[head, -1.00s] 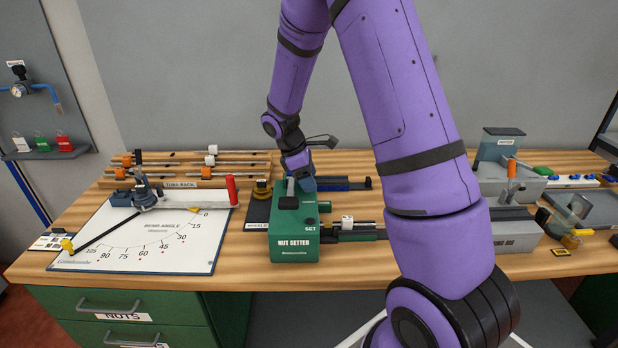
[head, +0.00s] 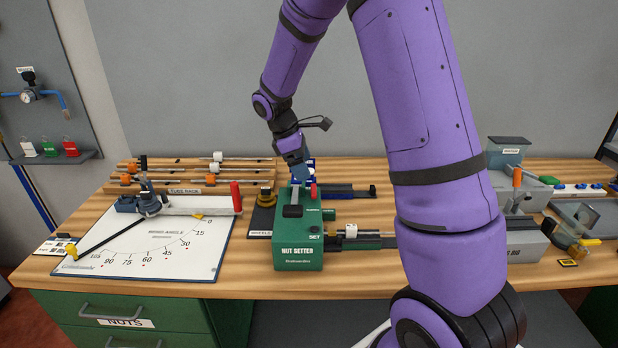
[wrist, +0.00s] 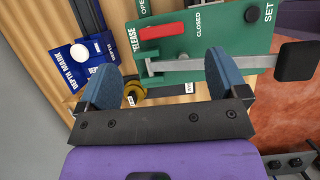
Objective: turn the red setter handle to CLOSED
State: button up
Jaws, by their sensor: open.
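The green nut setter (head: 298,257) stands on the bench in the head view. Its red handle (head: 313,190) shows on its top, just below my gripper (head: 300,178). In the wrist view the red handle (wrist: 162,31) lies beyond my fingertips, between the OPEN label (wrist: 144,9) and the CLOSED label (wrist: 197,25). I cannot tell exactly which one it marks. My gripper (wrist: 162,75) is open, with its blue fingers wide apart and nothing held. A grey lever (wrist: 215,62) with a black knob (wrist: 296,62) crosses near the fingers; the right fingertip covers part of it.
A blue depth-mark unit (wrist: 85,50) stands left in the wrist view. The bend-angle board (head: 130,255) lies left of the setter, with another red grip (head: 236,196) on its arm. A tube rack (head: 190,190) stands behind it. Grey fixtures (head: 525,240) stand at the right.

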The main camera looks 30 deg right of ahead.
jog(key=v, duration=0.3)
jog(key=shift+a+r, duration=0.1)
jog(key=shift+r, duration=0.05)
dwell(0.5)
